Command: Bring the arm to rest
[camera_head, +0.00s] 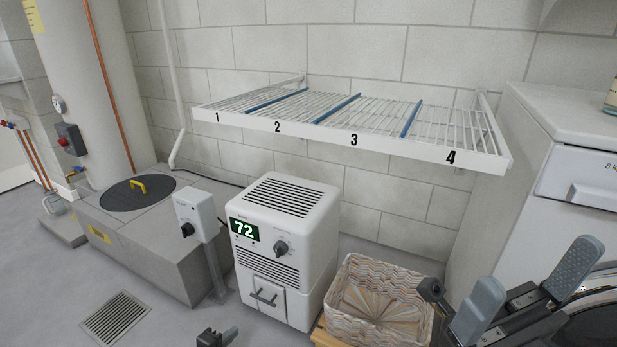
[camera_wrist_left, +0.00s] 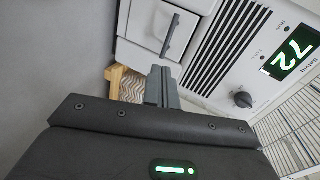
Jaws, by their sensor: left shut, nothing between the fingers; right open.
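My left gripper (camera_head: 217,338) barely shows at the bottom edge in the head view, low in front of the white dehumidifier-like unit. In the left wrist view its fingers (camera_wrist_left: 162,87) are together with nothing between them, in front of the unit's lower front and the basket. My right gripper (camera_head: 526,285) is at the lower right in the head view, its two grey fingers wide apart and empty. It is to the right of the woven basket, in front of the white appliance. Most of both arms is out of view.
The white unit (camera_head: 285,225) reads 72. The woven basket (camera_head: 345,290) stands beside it. A wire shelf (camera_head: 465,150) numbered 1 to 4 hangs above. A sump box (camera_head: 150,240) with a dark lid, a floor drain (camera_head: 115,318) and a white appliance (camera_head: 505,190) flank them. Floor at left is partly clear.

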